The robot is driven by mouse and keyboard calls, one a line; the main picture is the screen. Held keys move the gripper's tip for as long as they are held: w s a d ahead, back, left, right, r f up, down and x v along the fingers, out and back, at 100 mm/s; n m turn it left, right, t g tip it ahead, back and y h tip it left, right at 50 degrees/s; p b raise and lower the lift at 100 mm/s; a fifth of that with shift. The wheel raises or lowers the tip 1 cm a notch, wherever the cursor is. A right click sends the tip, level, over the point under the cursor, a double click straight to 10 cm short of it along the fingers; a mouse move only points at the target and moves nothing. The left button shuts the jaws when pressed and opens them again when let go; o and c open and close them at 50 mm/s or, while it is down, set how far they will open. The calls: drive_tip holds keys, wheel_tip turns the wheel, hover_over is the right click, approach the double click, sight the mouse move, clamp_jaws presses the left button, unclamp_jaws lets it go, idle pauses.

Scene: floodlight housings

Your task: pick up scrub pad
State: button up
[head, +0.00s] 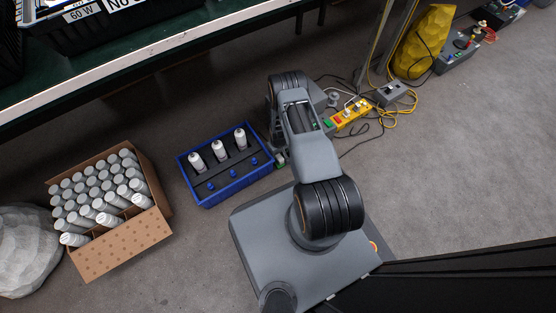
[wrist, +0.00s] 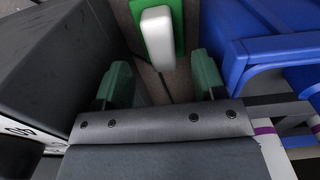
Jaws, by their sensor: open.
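A green pad with a white block on top, which looks like the scrub pad (wrist: 158,38), lies at the top middle of the wrist view. My gripper (wrist: 161,78) is open, with its two green-tipped fingers apart and nothing between them. The pad lies just beyond the fingertips, roughly in line with the gap, and its far end is cut off by the frame. In the head view my arm bends down beside the blue crate and hides most of the gripper; I cannot make out the pad clearly there.
The blue crate (head: 231,190) with white bottles stands close to my gripper, and its wall (wrist: 262,52) is right of the fingers. A dark grey box-like surface (wrist: 60,60) is on their left. A cardboard box (head: 127,245) of cans stands left; a yellow power strip (head: 351,116) and cables lie behind.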

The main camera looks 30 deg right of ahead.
sight(278, 156)
wheel_tip(278, 156, down, 5)
drive_tip(key=b, duration=0.3)
drive_tip(key=shift+w+f, duration=0.15)
drive_tip(key=shift+c, duration=0.5)
drive_tip(key=c, duration=1)
drive_tip(key=shift+r, duration=0.25)
wheel_tip(278, 156, up, 28)
drive_tip(key=p, duration=1.1)
drive_tip(key=shift+f+p, duration=0.15)
drive_tip(key=shift+p, duration=0.25)
